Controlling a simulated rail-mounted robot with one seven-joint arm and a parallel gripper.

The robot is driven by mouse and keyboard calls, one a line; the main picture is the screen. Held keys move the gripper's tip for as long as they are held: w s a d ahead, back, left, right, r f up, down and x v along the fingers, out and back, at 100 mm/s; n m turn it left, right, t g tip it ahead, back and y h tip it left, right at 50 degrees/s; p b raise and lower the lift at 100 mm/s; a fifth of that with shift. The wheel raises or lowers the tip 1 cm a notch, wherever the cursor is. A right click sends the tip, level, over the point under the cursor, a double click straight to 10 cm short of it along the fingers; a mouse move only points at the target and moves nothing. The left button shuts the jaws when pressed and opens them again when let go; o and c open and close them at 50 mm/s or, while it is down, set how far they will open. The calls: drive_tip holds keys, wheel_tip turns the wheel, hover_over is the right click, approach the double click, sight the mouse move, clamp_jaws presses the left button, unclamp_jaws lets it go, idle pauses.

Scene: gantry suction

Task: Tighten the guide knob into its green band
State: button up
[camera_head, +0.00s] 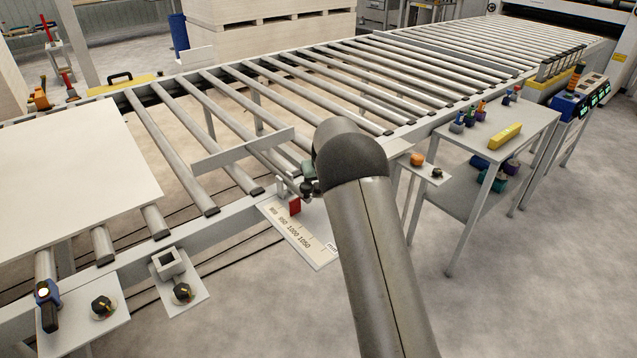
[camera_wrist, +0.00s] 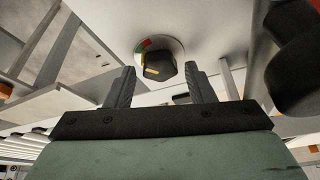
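The black knob (camera_wrist: 158,66) with a yellow pointer mark shows in the wrist view, on a round pale dial (camera_wrist: 176,46) with a red and a green patch at its upper left. My gripper (camera_wrist: 162,78) is open, one finger to the left of the knob and one to the right, with gaps between. I cannot tell whether the fingertips reach its depth. In the head view my gripper (camera_head: 309,176) is small and partly hidden behind my arm, near the guide's red pointer (camera_head: 295,205) and the scale plate (camera_head: 318,257).
The guide bar (camera_head: 243,150) lies across the conveyor rollers (camera_head: 185,135). A pale board (camera_head: 65,170) rests at left. Two other black knobs (camera_head: 103,307) (camera_head: 182,292) sit on front plates. A side table (camera_head: 515,127) with coloured items stands at right.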

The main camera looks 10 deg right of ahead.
drive_tip(key=shift+o, duration=0.3)
drive_tip(key=shift+r, duration=0.1)
drive_tip(key=v, duration=1.7)
drive_tip(key=shift+b, duration=0.4)
drive_tip(key=shift+s+r, duration=0.1)
drive_tip(key=s+a+f+g+p, duration=0.1)
drive_tip(key=s+g+p, duration=0.1)
drive_tip(key=s, duration=1.9)
drive_tip(key=s+a+f+m+g+p, duration=0.1)
drive_tip(key=s+f+g+p, duration=0.1)
drive_tip(key=s, duration=1.9)
drive_tip(key=shift+s+f, duration=0.2)
